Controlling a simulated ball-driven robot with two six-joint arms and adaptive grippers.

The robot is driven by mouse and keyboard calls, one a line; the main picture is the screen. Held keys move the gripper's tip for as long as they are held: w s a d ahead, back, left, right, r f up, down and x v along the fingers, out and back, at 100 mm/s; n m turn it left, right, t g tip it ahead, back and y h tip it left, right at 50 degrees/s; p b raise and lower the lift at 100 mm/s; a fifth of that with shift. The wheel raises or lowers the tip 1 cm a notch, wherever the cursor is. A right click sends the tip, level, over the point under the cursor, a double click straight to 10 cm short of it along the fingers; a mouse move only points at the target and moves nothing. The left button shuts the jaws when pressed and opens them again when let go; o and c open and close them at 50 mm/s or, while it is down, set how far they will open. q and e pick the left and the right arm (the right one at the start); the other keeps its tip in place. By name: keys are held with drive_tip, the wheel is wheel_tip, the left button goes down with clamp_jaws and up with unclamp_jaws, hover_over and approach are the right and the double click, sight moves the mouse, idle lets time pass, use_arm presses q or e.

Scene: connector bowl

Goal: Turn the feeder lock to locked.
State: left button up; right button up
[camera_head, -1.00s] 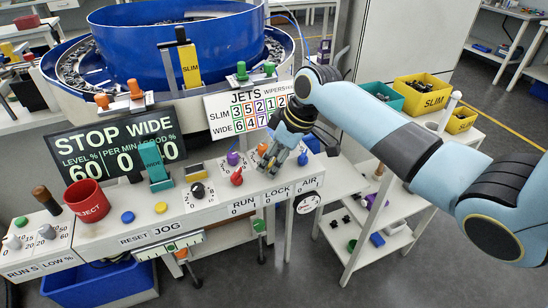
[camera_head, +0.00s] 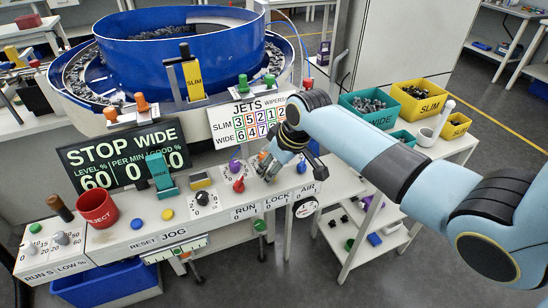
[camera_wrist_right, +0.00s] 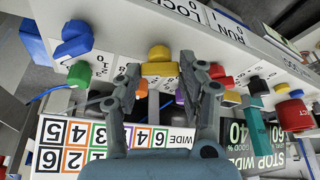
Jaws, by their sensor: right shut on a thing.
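The feeder lock looks to be the yellow knob (camera_wrist_right: 159,62) near the LOCK label, seen in the right wrist view. Its bar lies crosswise between the fingertips. My right gripper (camera_wrist_right: 161,74) is shut on this knob, one finger on each side. In the head view my right gripper (camera_head: 268,168) reaches down to the console behind the LOCK label (camera_head: 277,200) and hides the knob. Which position the lock is in cannot be read. My left gripper is not in view.
A red knob (camera_head: 239,184) stands left of the gripper and a blue knob (camera_head: 301,167) right of it. The JETS board (camera_head: 248,122) stands behind. A purple knob (camera_head: 234,165) is close by. The red REJECT cup (camera_head: 97,209) is far left.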

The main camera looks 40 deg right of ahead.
drive_tip(key=m+p, duration=0.1)
drive_tip(key=m+h+p, duration=0.1)
drive_tip(key=m+p, duration=0.1)
drive_tip(key=shift+a+r+m, duration=0.2)
drive_tip(key=shift+r+m, duration=0.05)
drive_tip(key=shift+m, duration=0.15)
drive_tip(key=shift+m+h+p, duration=0.6)
drive_tip(key=shift+m+p, duration=0.2)
drive_tip(key=shift+m, duration=0.1)
drive_tip(key=shift+w+a+f+m+h+p, duration=0.1)
drive_tip(key=shift+m+h+p, duration=0.2)
drive_tip(key=shift+m, duration=0.6)
drive_tip(key=m+h, duration=0.1)
drive_tip(key=m, duration=0.1)
drive_tip(key=shift+f+m+g, duration=0.1)
drive_tip(key=shift+m+g, duration=0.2)
drive_tip(key=m+g+h, duration=0.1)
drive_tip(key=m, duration=0.3)
drive_tip(key=shift+w+a+b, duration=0.1)
drive_tip(key=shift+a+b, duration=0.05)
drive_tip(key=shift+b, duration=0.25)
drive_tip(key=o, duration=1.2)
drive_tip(key=shift+c, duration=0.2)
